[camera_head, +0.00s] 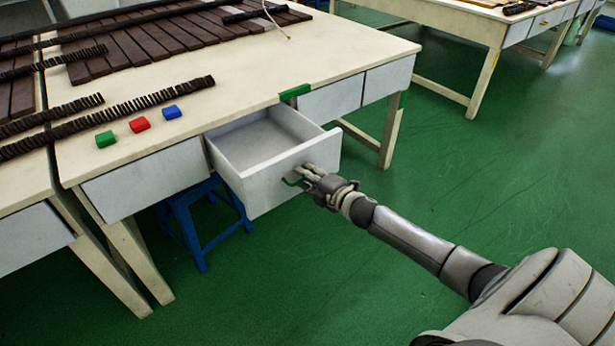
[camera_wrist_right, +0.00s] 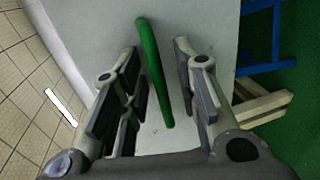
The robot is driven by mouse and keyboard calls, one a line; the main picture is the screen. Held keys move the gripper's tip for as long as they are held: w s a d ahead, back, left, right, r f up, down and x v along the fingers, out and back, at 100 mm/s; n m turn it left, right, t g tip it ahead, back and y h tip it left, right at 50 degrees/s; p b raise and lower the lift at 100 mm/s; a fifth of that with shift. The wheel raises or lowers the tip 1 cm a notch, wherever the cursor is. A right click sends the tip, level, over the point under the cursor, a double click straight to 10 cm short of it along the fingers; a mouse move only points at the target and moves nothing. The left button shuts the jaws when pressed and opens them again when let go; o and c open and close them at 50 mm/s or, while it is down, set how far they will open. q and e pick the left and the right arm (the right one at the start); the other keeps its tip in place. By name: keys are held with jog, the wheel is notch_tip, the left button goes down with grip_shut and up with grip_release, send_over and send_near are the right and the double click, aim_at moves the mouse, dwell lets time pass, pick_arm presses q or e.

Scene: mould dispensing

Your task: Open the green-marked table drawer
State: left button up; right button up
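The white drawer (camera_head: 262,192) below the green mark (camera_head: 294,91) on the table edge is pulled well out, and its inside looks empty. Its green bar handle (camera_head: 291,182) is on the front panel. My right gripper (camera_head: 306,174) is at this handle. In the right wrist view, the fingers of my right gripper (camera_wrist_right: 156,65) stand apart on either side of the green handle (camera_wrist_right: 153,72), with gaps visible between the handle and the pads. The drawer's white front (camera_wrist_right: 210,22) fills the middle behind. My left gripper is not in view.
Green, red and blue blocks (camera_head: 140,125) lie on the white table (camera_head: 250,70), with dark slats and ridged strips behind. Closed drawers (camera_head: 145,180) flank the open one. A blue stool (camera_head: 190,215) stands underneath. Green floor (camera_head: 480,180) is clear at right.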

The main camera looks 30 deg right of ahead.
jog(key=a+v, duration=0.1)
jog(key=v, duration=1.1)
jog(key=shift+d, duration=0.4)
dwell(0.3)
